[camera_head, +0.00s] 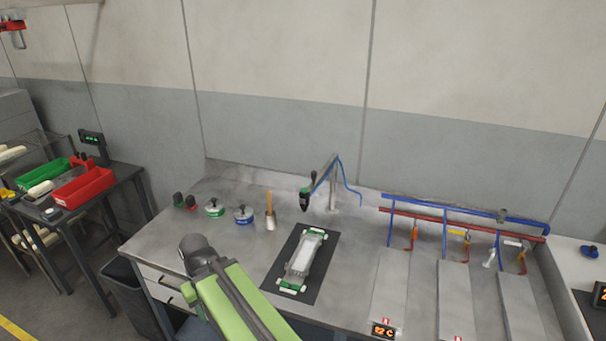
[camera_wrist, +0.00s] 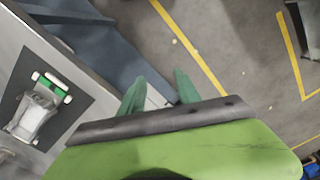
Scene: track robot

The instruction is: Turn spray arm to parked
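The spray arm (camera_head: 326,172) stands on a grey post at the back of the bench, with a blue hose. A dark spray head with a green band (camera_head: 305,196) hangs from its end, near the far edge of a black mat (camera_head: 321,270). A white and green track vehicle (camera_head: 303,258) lies on the mat; it also shows in the wrist view (camera_wrist: 36,112). My gripper (camera_wrist: 159,90) has its two green fingers apart with nothing between them. It points down past the bench's front edge over the floor, away from the spray arm. No parked mark is readable.
Two round lidded tins (camera_head: 244,215) and a brush in a cup (camera_head: 270,218) stand left of the mat. Blue and red pipes (camera_head: 460,215) with valves run above grey panels on the right.

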